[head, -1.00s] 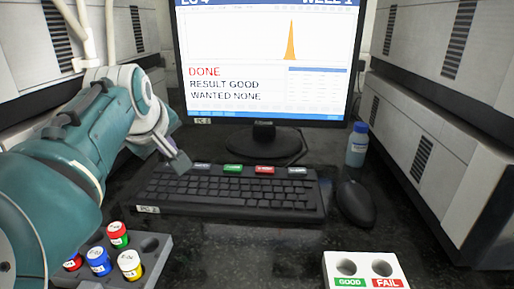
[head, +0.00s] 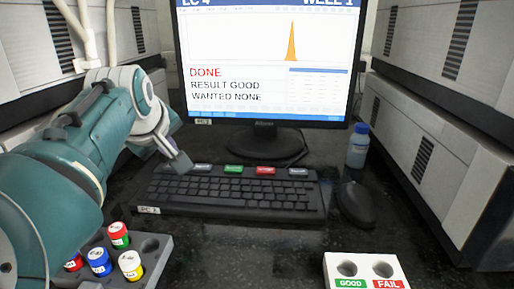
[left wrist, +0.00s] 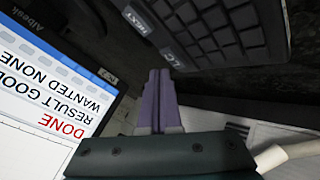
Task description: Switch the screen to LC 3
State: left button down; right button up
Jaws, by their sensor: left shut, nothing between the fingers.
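The screen (head: 265,60) is lit and reads LC 4 and WELL 1 at its top edge, with DONE, RESULT GOOD and WANTED NONE below an orange peak. The black keyboard (head: 235,195) lies in front of it. Along its back edge are a grey-white key (head: 202,168), a green key (head: 233,169), a red key (head: 265,170) and another grey-white key (head: 298,171). My left gripper (head: 180,163) is shut and empty, near the keyboard's back left corner. In the left wrist view its fingers (left wrist: 159,75) are together beside a key labelled LC (left wrist: 178,57); contact cannot be told. My right gripper is out of view.
A rack (head: 155,265) with several colour-capped vials stands at the front left. A white GOOD/FAIL block (head: 365,262) is at the front right. A mouse (head: 356,203) and a blue-capped bottle (head: 358,145) are right of the keyboard. Grey instruments (head: 440,130) flank the bench.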

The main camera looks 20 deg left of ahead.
pick_arm(q)
jog(key=shift+f, duration=0.1)
dwell(0.7)
jog(key=shift+f, duration=0.35)
jog(key=shift+f+b, duration=0.35)
jog(key=shift+f, duration=0.1)
dwell(0.6)
jog(key=shift+r, duration=0.15)
jog(key=shift+r+p, duration=0.7)
jog(key=shift+p, duration=0.35)
jog(key=shift+r, duration=0.1)
notch_tip(320, 180, up, 5)
jog(key=p, duration=0.5)
dwell(0.8)
